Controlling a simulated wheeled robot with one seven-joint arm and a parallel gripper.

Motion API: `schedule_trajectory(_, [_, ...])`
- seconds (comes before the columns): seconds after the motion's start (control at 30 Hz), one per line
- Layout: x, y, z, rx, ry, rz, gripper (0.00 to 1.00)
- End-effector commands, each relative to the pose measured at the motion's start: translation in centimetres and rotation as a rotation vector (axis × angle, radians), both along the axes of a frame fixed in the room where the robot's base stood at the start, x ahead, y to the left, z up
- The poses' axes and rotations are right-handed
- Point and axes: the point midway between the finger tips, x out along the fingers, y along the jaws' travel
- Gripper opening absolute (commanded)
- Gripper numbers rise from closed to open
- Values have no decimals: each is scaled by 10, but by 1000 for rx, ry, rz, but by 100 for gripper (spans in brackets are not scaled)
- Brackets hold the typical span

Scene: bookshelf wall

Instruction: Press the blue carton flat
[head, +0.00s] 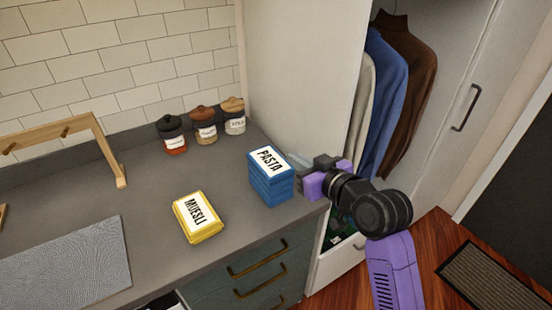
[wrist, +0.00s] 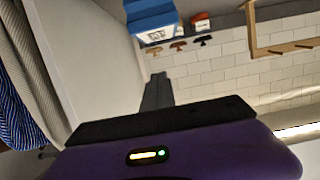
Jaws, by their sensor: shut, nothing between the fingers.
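The blue carton (head: 271,184), labelled PASTA on top, stands upright on the grey counter near its right end. Horizontal lines show across its sides. In the wrist view the blue carton (wrist: 151,18) is at the top edge, partly cut off, with the picture upside down. My gripper (head: 301,172) is just right of the carton in the head view, at about the height of its top. In the wrist view the dark fingers of my gripper (wrist: 158,90) are together and empty, with a visible gap to the carton.
A low yellow MUESLI carton (head: 200,218) lies left of the blue one. Several lidded jars, one of them dark-lidded (head: 171,134), stand behind. A wooden rack (head: 108,148) and grey mat (head: 70,268) are at left. An open wardrobe with clothes (head: 385,95) is at right.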

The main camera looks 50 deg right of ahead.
Motion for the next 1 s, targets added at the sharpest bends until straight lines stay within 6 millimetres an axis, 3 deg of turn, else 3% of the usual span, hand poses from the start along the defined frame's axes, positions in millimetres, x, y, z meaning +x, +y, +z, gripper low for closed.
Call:
schedule_trajectory(0.33, [8, -2, -1, 1, -1, 0, 0])
schedule_trajectory(0.87, [97, -28, -23, 0, 0, 0, 0])
schedule_trajectory(1.0, [93, -27, -48, 2, 2, -2, 0])
